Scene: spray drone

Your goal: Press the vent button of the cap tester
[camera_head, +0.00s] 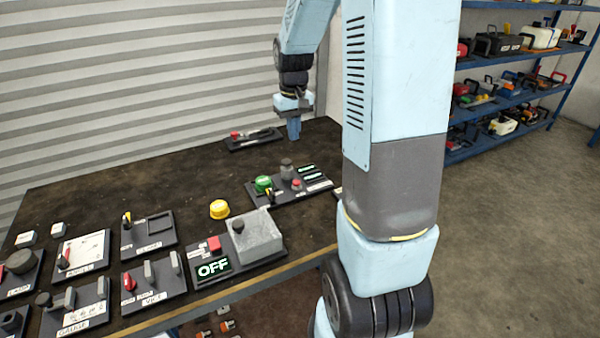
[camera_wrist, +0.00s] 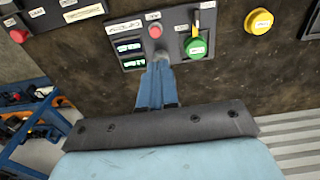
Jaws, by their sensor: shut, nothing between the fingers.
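The cap tester is most likely the dark panel (camera_head: 262,197) near the middle of the bench, also in the wrist view (camera_wrist: 178,20). It bears a small red button (camera_head: 297,184), seen also in the wrist view (camera_wrist: 155,30), whose label is too small to read. A green cap (camera_head: 263,184), a grey post (camera_head: 287,167), a yellow-handled lever and two lit displays (camera_wrist: 130,46) share the panel. My gripper (camera_head: 294,136) is shut and empty, pointing down above the bench. In the wrist view its blue fingertips (camera_wrist: 158,66) overlap the panel's edge below the red button, apart from the button.
A loose yellow cap (camera_head: 219,208) lies left of the panel. A grey box unit with an OFF display (camera_head: 212,268) stands nearer the front edge. Several other panels fill the left. A small panel (camera_head: 253,139) lies at the back. Blue shelves (camera_head: 520,90) stand right.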

